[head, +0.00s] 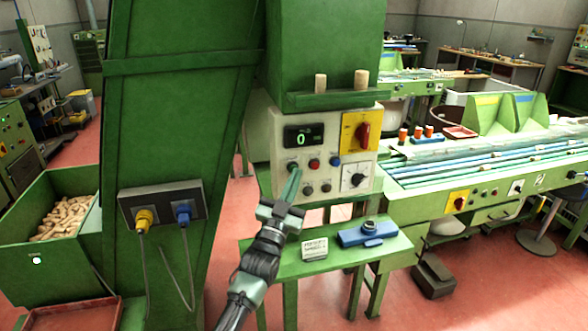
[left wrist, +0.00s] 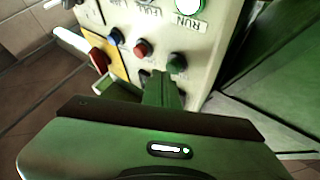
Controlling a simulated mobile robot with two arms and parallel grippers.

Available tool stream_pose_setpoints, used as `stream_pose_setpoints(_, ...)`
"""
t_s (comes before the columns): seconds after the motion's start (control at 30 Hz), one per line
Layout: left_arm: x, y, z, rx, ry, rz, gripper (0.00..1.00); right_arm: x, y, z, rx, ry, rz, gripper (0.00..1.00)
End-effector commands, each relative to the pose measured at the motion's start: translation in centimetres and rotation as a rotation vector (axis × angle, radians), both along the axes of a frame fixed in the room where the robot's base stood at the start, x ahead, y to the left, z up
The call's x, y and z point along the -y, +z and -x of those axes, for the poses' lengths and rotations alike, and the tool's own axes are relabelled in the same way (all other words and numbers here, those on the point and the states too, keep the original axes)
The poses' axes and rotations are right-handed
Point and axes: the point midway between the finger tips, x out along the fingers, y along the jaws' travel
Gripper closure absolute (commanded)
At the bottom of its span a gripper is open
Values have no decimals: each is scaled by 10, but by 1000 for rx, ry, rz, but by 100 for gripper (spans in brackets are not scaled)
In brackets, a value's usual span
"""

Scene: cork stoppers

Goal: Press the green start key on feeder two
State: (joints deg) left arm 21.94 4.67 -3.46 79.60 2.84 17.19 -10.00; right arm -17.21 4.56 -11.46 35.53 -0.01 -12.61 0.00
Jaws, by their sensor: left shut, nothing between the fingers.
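A pale control panel (head: 325,130) on a green machine carries a display reading 0 and a row of green, red and blue keys. The green key (left wrist: 178,62) is clear in the left wrist view, beside the red key (left wrist: 142,47) and the blue key (left wrist: 116,35). My left gripper (head: 295,172) is shut and empty, its tips close to the panel at the green key. In the left wrist view the fingers (left wrist: 161,88) show just below that key; I cannot tell if they touch. My right gripper is not in view.
A yellow plate with a red rotary switch (head: 363,134) and a dial (head: 355,176) sit right of the keys. A green shelf (head: 385,248) below holds a blue device (head: 366,234) and a small sign. A green column (head: 180,120) stands left of my arm.

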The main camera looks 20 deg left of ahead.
Motion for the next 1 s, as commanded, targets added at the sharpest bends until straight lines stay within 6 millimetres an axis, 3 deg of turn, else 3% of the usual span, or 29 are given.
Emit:
stream_pose_setpoints(0.53, 7, 1, 10, -1, 0, 0, 100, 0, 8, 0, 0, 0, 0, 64)
stream_pose_setpoints(1.0, 31, 1, 46, 0, 0, 0, 100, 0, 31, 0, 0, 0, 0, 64)
